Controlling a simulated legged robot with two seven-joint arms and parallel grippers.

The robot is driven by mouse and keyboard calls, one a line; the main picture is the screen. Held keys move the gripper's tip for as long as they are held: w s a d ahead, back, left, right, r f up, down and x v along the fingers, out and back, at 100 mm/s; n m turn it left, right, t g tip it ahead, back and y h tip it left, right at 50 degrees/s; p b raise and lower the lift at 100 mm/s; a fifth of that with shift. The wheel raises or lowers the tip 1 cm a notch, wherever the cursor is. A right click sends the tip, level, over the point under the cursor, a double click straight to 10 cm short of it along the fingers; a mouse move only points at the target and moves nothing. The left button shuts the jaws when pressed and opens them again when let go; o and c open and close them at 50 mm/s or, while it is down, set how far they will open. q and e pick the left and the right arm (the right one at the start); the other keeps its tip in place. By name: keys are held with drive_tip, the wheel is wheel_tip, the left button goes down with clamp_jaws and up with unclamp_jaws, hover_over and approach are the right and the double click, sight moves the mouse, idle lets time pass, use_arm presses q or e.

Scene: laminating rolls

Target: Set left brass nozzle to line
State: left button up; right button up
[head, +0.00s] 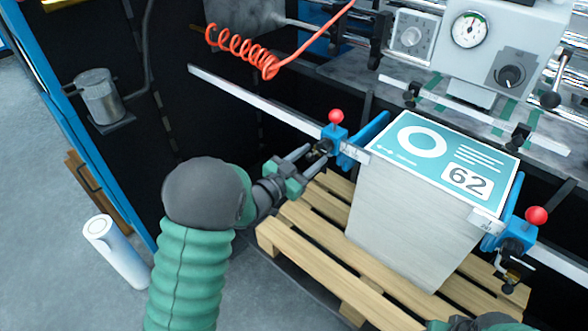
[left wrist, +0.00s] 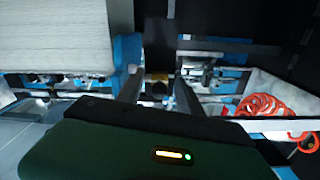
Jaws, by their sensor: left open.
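The left blue bracket (head: 334,133) with a red ball knob (head: 336,116) sits on the metal rail at the left corner of the sheet stack. My left gripper (head: 316,156) is open, its fingers reaching up to the dark fitting under this bracket. In the left wrist view, a small brass-coloured piece (left wrist: 158,77) with a dark round end shows between the open fingers (left wrist: 158,92). I cannot tell whether the fingers touch it. No line mark for the nozzle can be made out clearly. My right gripper is not in view; only a bit of that arm shows at the bottom edge.
The sheet stack (head: 400,215), topped by a teal sheet marked 62, stands on a wooden pallet (head: 300,230). A second blue bracket (head: 512,232) is at right. A coiled red hose (head: 240,46) hangs above. A white roll (head: 117,255) and metal canister (head: 100,97) are at left.

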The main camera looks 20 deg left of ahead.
use_arm(q)
drive_tip(key=b+v, duration=0.1)
drive_tip(key=v, duration=1.4)
drive_tip(key=shift+s, duration=0.3)
drive_tip(key=shift+w+a, duration=0.1)
drive_tip(key=shift+a, duration=0.05)
wheel_tip(320, 180, down, 8)
drive_tip(key=a+n+g+y+p, duration=0.1)
drive_tip(key=n+g+y, duration=0.3)
drive_tip(key=g+y, duration=0.2)
drive_tip(key=s+d+f+n+g, duration=0.1)
drive_tip(key=s+d+f+g, duration=0.1)
drive_tip(key=s, duration=0.6)
drive_tip(key=s+d+f+n+g, duration=0.1)
drive_tip(key=s+d+f+g, duration=0.1)
drive_tip(key=s+d+g, duration=0.2)
drive_tip(key=s+g, duration=0.2)
drive_tip(key=s, duration=0.1)
drive_tip(key=shift+s+d+f+p, duration=0.35)
drive_tip(key=shift+s+p, duration=0.05)
